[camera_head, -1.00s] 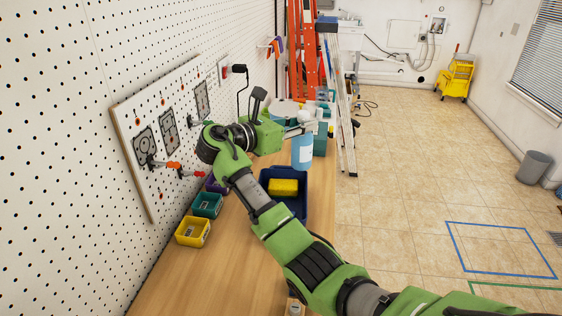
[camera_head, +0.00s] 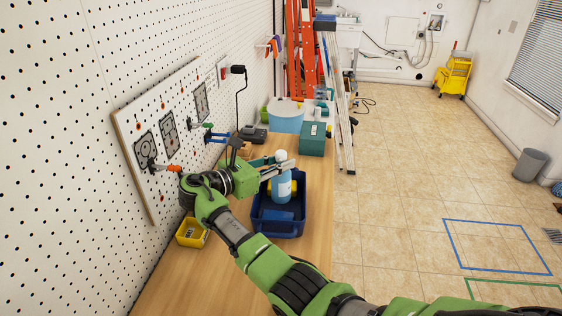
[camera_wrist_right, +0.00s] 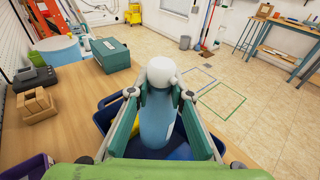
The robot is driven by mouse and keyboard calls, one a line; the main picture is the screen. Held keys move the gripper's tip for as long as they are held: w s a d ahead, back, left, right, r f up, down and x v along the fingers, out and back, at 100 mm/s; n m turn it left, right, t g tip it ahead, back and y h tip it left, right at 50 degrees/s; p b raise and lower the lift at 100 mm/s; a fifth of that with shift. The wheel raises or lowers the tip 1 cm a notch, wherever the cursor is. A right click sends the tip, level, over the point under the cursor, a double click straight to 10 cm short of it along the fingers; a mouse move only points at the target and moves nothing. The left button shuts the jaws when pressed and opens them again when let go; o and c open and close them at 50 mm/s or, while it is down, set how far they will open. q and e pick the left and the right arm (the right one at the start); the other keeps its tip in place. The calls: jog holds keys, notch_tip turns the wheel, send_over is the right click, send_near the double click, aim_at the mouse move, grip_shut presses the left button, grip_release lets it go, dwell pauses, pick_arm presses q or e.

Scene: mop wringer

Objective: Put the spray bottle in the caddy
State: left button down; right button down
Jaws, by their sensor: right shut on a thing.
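The light blue spray bottle (camera_head: 281,188) with a white top stands upright between the fingers of my right gripper (camera_head: 283,169). In the right wrist view the fingers close on the bottle (camera_wrist_right: 157,120) just below its white top. The dark blue caddy (camera_head: 278,229) sits on the wooden bench, directly below the gripper. The bottle's lower part is within the caddy's outline; I cannot tell whether its base touches the caddy floor. A yellow sponge in the caddy is mostly hidden behind the bottle and gripper. My left gripper is not in view.
A yellow bin (camera_head: 191,233) stands left of the caddy, partly behind my arm. A teal box (camera_head: 313,140), a light blue bucket (camera_head: 286,118) and a brown box (camera_wrist_right: 36,106) stand farther back on the bench. A pegboard wall (camera_head: 70,150) borders the left side.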

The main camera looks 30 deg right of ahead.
jog(key=shift+f, duration=0.1)
jog(key=shift+f, duration=0.4)
jog(key=c, duration=1.8)
grip_release()
jog(key=shift+c, duration=0.2)
jog(key=shift+r, duration=0.15)
jog(key=b+v, duration=0.1)
jog(key=v, duration=0.6)
jog(key=shift+a+r+b, duration=0.25)
jog(key=shift+r+b, duration=0.15)
jog(key=shift+r, duration=0.05)
jog(key=shift+s, duration=0.15)
